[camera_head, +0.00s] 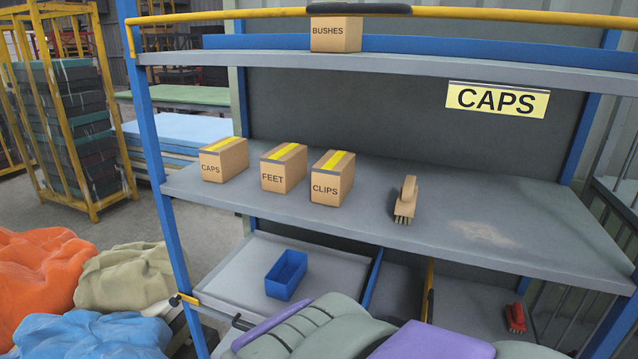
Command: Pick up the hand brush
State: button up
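A hand brush (408,194) with a tan wooden body and handle lies on the grey middle shelf (330,222), right of the boxes and near the front edge. Its short dark bristles show at the near end, and its handle rises toward the back. Nothing touches it. A smaller red brush-like thing (515,317) with dark bristles lies on the lower level at the right. My gripper cannot be made out in this view.
Cardboard boxes marked CAPS (223,160), FEET (283,168) and CLIPS (332,178) stand left of the brush. A pale dusty patch (480,233) lies to its right. A blue bin (286,275) sits below. Green-grey and purple shapes (318,328) fill the bottom foreground.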

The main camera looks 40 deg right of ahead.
aim_at(405, 206)
jog(key=l+z, duration=0.35)
jog(key=k+l+z, duration=0.1)
jog(key=z, duration=0.25)
jog(key=l+z, duration=0.35)
